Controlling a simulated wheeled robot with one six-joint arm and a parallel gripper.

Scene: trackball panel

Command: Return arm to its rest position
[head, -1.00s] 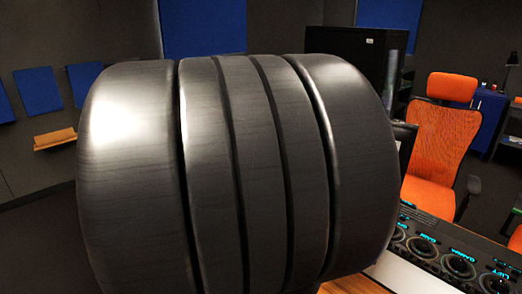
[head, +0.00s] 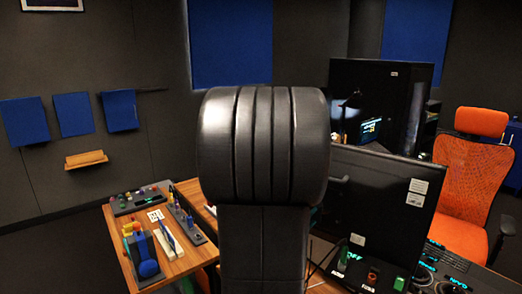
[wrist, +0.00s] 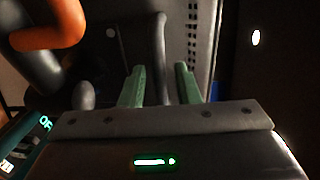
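My gripper (wrist: 160,84) shows in the wrist view with its two green fingers apart and nothing between them. Its grey body with a green light fills the bottom of that view. My gripper does not show in the head view. The trackball panel (head: 440,283), with teal-lit labels, is partly in view at the lower right of the head view. A panel with teal lettering (wrist: 28,145) also shows at the lower left of the wrist view, apart from the fingers.
A tall black padded shape (head: 263,150), like a ribbed chair back, blocks the middle of the head view. Left of it is a wooden table (head: 185,266) with tools. A black monitor (head: 375,205) and an orange chair (head: 475,185) stand right. An orange curved part (wrist: 50,25) is close in the wrist view.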

